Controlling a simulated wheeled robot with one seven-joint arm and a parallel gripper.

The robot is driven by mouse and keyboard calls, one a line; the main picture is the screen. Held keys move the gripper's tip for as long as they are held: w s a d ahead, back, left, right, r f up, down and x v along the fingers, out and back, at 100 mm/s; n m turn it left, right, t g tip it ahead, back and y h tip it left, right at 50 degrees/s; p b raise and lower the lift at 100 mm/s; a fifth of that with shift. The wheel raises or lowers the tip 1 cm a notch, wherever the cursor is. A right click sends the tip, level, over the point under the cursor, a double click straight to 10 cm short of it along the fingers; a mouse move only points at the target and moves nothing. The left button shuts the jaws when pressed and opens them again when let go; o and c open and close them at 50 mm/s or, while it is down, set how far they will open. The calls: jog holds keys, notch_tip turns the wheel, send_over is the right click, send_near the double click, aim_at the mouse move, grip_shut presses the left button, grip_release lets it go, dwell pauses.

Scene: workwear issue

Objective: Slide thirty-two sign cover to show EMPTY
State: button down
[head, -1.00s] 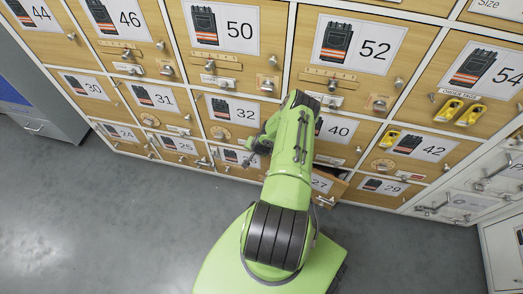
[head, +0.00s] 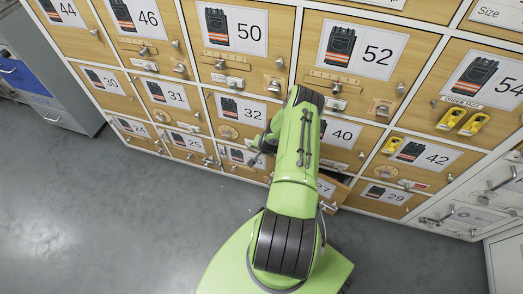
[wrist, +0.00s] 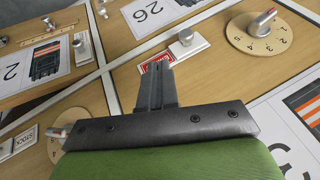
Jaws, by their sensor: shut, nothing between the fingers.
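Locker 32 (head: 240,109) is a wooden door in the middle rows, with its label and a dial below it. In the wrist view its sign lies near the door's corner: a pale cover plate with a silver knob (wrist: 185,40), and a red strip (wrist: 156,62) showing at one end. Its wording is unreadable, partly hidden behind the fingers. My gripper (wrist: 155,72) is shut and empty, its tips at the red end, apart from the knob. Contact with the sign cannot be told. In the head view my gripper (head: 262,148) is small and partly hidden by my arm.
Locker 32's dial (wrist: 270,32) sits right of the sign in the wrist view. A neighbouring STOCK sign (wrist: 18,138) is at lower left, near another dial. A lower door, 27 (head: 328,188), appears ajar beside my arm. The grey floor (head: 110,220) at left is clear.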

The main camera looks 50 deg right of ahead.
jog(key=p+v, duration=0.2)
jog(key=v, duration=0.5)
jog(key=shift+w, duration=0.25)
